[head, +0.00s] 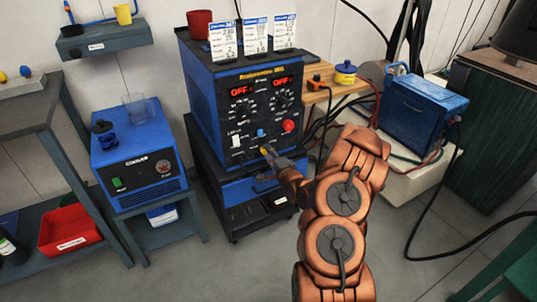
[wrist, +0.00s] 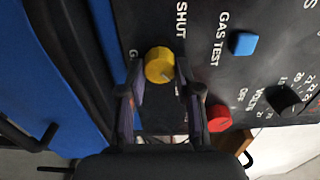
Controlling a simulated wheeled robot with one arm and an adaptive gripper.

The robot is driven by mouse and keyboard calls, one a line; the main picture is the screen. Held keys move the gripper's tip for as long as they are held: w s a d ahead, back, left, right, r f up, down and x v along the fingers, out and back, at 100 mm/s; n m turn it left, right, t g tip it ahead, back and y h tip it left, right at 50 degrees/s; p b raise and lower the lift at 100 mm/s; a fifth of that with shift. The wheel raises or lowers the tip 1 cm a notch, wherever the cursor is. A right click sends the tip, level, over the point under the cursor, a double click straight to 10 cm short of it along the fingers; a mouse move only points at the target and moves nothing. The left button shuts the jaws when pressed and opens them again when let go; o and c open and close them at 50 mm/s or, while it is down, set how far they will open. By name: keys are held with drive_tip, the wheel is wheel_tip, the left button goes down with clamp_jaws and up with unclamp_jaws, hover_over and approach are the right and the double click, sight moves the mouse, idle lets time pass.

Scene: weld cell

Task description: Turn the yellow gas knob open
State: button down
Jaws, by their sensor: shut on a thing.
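The yellow gas knob (wrist: 158,64) is on the dark front panel of the blue welder (head: 215,95). In the wrist view it sits between my fingertips, with the word SHUT printed beside it on the right. A small dark mark shows on the knob's lower right face. My gripper (wrist: 160,84) is shut on the knob, one finger on each side. In the head view, my gripper (head: 270,156) reaches the lower front of the welder, and the knob shows only as a small yellow spot. Any label for the open side is hidden or out of view.
A blue button (wrist: 243,43) marked GAS TEST, a red knob (wrist: 218,117) and a black volts knob (wrist: 284,100) are nearby on the panel. A blue cooler (head: 137,155) stands left of the welder. Cables hang at the right. The front floor is clear.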

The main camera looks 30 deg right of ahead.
drive_tip(key=c, duration=0.8)
unclamp_jaws()
drive_tip(key=shift+s, duration=0.1)
drive_tip(key=s+a, duration=0.1)
drive_tip(key=s, duration=1)
drive_tip(key=shift+s, duration=0.4)
drive_tip(key=shift+w+a, duration=0.1)
